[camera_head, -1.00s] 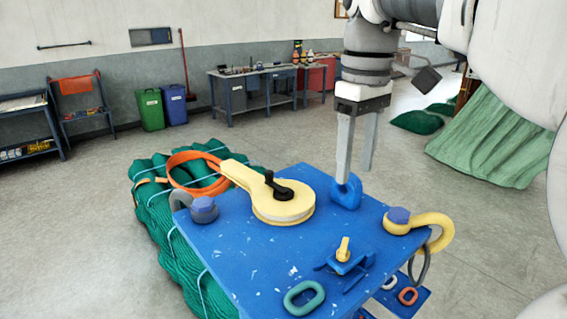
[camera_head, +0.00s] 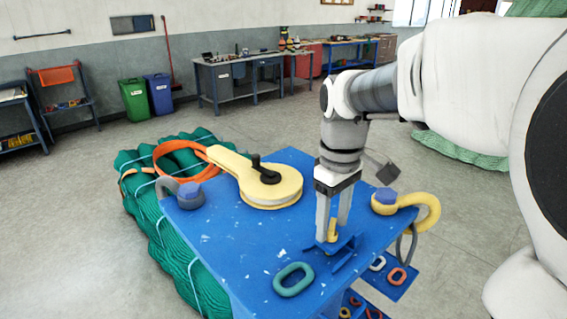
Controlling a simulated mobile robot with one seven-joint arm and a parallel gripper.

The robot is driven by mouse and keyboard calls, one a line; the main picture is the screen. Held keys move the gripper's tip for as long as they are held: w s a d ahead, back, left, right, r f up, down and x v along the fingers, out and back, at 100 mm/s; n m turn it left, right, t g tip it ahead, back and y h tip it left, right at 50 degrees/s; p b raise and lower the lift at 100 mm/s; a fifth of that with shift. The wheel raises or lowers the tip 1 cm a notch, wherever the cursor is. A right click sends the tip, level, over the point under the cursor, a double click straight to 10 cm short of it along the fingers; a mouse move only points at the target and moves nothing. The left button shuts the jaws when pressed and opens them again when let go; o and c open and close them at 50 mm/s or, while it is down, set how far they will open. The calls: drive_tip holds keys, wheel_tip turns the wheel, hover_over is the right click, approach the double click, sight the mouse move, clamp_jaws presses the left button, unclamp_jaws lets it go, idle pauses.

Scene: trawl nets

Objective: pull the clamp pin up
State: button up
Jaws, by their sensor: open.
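The clamp pin (camera_head: 332,231) is a small yellow upright piece in a blue bracket (camera_head: 344,248) on the blue table top. My gripper (camera_head: 332,235) points straight down at the pin, with its two grey fingers open. The fingertips are low, close to the bracket, and the pin shows between them in this view. I cannot tell whether either finger touches the pin. The lower part of the pin is partly hidden by the bracket and fingers.
On the blue table (camera_head: 222,238) lie a yellow pulley block (camera_head: 268,190), a green link (camera_head: 293,280), a grey shackle (camera_head: 190,193) and a yellow shackle (camera_head: 420,205). Green netting (camera_head: 172,250) with an orange rope ring (camera_head: 165,165) lies at the left.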

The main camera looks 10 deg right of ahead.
drive_tip(key=shift+f, duration=0.55)
clamp_jaws()
